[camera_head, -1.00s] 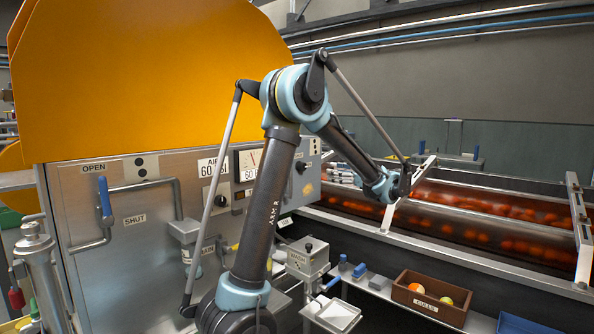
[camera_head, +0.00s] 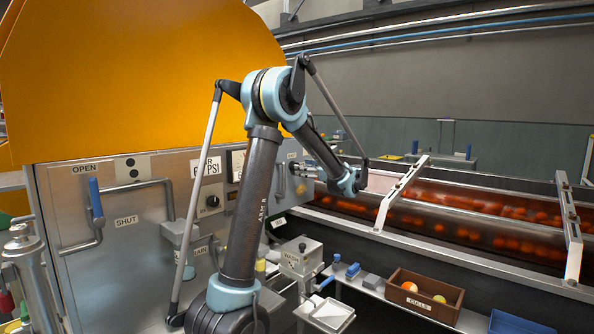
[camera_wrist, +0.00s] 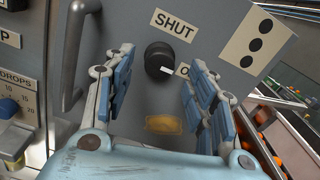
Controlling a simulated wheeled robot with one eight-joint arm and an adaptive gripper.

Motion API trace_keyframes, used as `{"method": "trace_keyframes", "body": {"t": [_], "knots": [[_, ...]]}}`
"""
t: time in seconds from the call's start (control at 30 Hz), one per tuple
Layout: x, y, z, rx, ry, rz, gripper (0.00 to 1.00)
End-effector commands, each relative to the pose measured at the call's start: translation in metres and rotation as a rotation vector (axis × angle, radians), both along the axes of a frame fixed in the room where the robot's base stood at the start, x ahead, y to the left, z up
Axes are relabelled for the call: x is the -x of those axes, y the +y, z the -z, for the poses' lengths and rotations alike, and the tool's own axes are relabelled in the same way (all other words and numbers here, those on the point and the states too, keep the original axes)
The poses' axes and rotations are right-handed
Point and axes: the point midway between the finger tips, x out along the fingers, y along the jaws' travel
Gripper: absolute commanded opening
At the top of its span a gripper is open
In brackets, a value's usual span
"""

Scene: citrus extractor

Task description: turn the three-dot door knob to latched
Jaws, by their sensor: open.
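The three-dot door knob (camera_wrist: 158,58) is round and black on the grey panel in the wrist view. Its white pointer mark (camera_wrist: 166,71) points right and slightly down, toward a partly hidden label starting with O (camera_wrist: 182,70). A SHUT label (camera_wrist: 174,24) is above the knob, and a plate with three black dots (camera_wrist: 259,44) is to its right. My gripper (camera_wrist: 163,66) is open, with blue-padded fingers left and right of the knob in the picture; contact is not evident.
A vertical handle (camera_wrist: 76,50) is left of the knob in the wrist view. In the head view, a lever (camera_head: 96,205) with a two-dot plate (camera_head: 132,168) is far left. Rollers with oranges (camera_head: 455,220) are right.

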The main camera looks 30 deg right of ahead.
Motion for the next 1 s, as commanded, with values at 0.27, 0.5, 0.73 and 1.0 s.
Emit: {"method": "trace_keyframes", "body": {"t": [0.27,0.5,0.73,1.0], "knots": [[-0.030,0.009,0.000,0.000,0.000,-0.001,0.51],[-0.036,0.011,0.000,0.000,0.000,0.000,0.51],[-0.036,0.011,0.000,0.000,0.000,0.000,0.35],[-0.037,0.012,0.000,0.001,0.000,-0.002,0.07]]}}
